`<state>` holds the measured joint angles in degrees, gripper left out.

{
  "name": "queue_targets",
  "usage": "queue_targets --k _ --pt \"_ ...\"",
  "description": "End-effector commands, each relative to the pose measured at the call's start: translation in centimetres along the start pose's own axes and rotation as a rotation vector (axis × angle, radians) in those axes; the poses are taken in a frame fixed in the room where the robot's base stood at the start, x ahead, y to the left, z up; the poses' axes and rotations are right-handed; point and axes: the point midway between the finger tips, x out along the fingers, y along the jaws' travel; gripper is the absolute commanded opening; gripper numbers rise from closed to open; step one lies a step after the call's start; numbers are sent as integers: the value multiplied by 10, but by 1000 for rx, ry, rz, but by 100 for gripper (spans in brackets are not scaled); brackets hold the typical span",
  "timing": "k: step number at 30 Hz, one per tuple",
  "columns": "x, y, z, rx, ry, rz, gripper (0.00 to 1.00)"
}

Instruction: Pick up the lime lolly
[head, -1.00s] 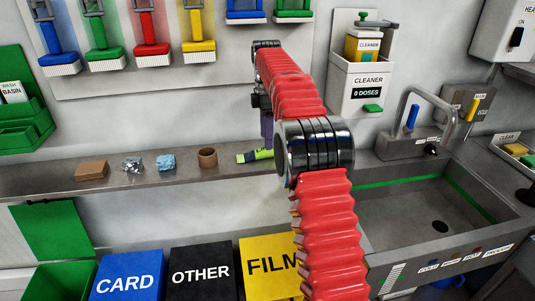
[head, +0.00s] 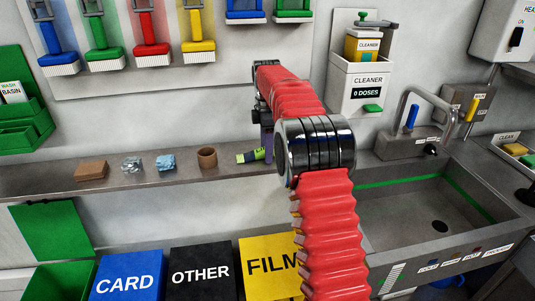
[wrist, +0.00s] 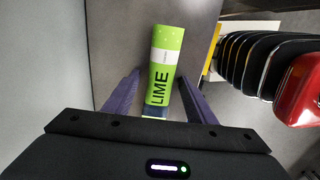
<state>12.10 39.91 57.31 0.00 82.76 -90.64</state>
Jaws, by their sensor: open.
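The lime lolly (head: 248,156) is a green wrapped packet with a dark, white and green print. It lies on the steel shelf at the far side, partly hidden by my arm in the head view. In the wrist view the lolly (wrist: 166,45) shows its LIME label and lies lengthwise, its near end between my purple fingers. My gripper (wrist: 159,80) is open, one finger on each side of the lolly. In the head view the gripper (head: 267,145) is just above the shelf, mostly hidden by my arm.
The shelf (head: 50,178) also holds a brown block (head: 91,170), crumpled foil (head: 131,165), a blue crumpled piece (head: 165,162) and a brown ring (head: 207,157). Below stand CARD (head: 128,275), OTHER (head: 202,272) and FILM (head: 268,265) bins. A sink (head: 420,215) is at right.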

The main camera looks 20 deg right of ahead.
Motion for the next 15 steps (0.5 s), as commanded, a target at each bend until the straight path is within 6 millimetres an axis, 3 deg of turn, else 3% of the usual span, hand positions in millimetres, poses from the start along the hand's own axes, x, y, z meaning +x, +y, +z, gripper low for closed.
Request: queue_targets --k 10,15 --pt "0 0 0 0 0 0 50" --pt "0 0 0 0 0 0 38"
